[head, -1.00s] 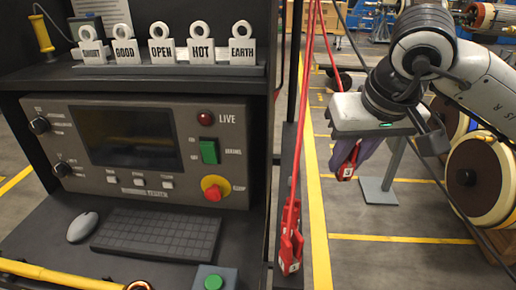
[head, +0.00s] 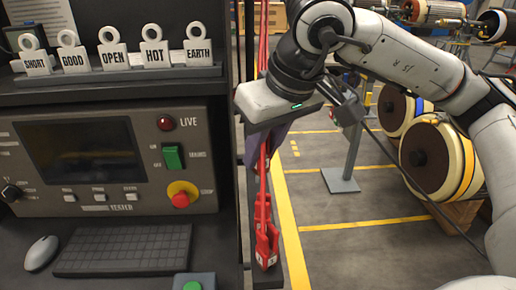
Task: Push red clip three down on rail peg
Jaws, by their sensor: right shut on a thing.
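My right gripper (head: 268,150) points down in front of the dark upright rail at the right edge of the test cabinet. It is shut on a red clip, which is mostly hidden and hard to tell from the red leads behind it. Other red clips (head: 266,245) with a small white label hang lower on the rail, below the gripper. The rail peg itself cannot be made out. My left gripper is not in view.
The tester panel (head: 110,160) with keyboard (head: 125,250) and mouse (head: 41,252) fills the left. Label tags (head: 115,57) stand on the shelf above. A grey stand (head: 341,180) and cable reels (head: 440,160) are at the right. The floor between is clear.

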